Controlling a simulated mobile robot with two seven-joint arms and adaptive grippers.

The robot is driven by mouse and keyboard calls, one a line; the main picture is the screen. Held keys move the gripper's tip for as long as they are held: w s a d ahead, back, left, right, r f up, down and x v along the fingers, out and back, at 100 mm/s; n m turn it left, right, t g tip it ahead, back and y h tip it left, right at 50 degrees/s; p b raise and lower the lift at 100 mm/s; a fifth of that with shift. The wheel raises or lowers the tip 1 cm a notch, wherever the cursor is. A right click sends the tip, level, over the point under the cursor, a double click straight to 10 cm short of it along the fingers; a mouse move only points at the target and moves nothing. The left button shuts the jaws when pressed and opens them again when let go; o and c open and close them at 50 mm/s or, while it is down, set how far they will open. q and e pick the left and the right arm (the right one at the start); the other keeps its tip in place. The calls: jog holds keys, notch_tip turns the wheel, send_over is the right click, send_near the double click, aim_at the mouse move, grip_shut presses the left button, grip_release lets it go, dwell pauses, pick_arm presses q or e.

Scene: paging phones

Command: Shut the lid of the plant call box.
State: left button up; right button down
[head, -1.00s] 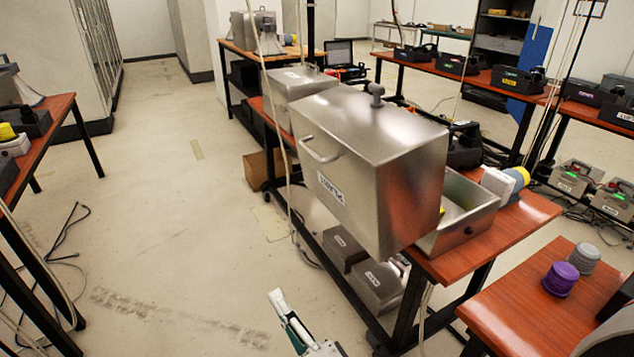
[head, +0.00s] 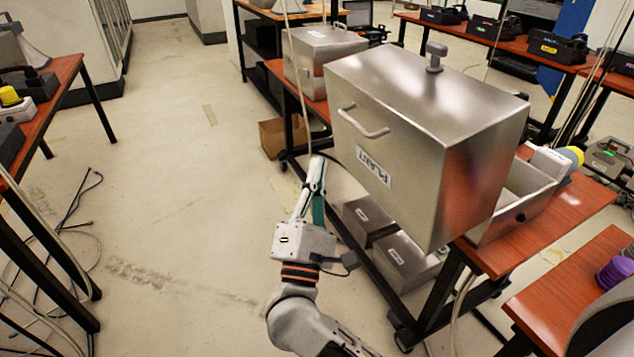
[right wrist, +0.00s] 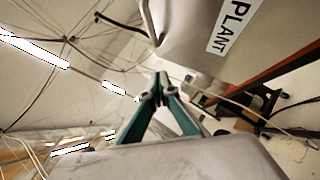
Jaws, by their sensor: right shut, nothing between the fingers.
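The plant call box is a metal box on a wooden-topped table. Its big brushed-metal lid (head: 430,130) stands open, tilted out over the table's near side, with a PLANT label (head: 374,168) and a bar handle (head: 362,124) on its face. The open lower part (head: 520,211) shows behind it at the right; most of its inside is hidden. My right gripper (head: 318,165) is shut and empty, left of the lid and apart from it. The right wrist view shows the shut fingertips (right wrist: 161,78) below the handle (right wrist: 150,24) and label (right wrist: 229,26). My left gripper is out of view.
A smaller closed metal box (head: 322,57) stands farther along the table. Metal boxes (head: 405,262) sit on the shelf below. A cable hangs near the gripper. A second table (head: 575,300) is at the lower right.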

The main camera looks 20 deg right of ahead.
pick_arm(q)
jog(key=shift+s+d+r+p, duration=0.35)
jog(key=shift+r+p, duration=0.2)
jog(key=shift+p, duration=0.5)
pick_arm(e)
jog(key=w+d+r, duration=0.4)
jog(key=d+r, duration=0.1)
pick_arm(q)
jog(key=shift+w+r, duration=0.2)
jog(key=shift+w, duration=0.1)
pick_arm(e)
jog(key=shift+w+d+r, duration=0.1)
jog(key=shift+r, duration=0.05)
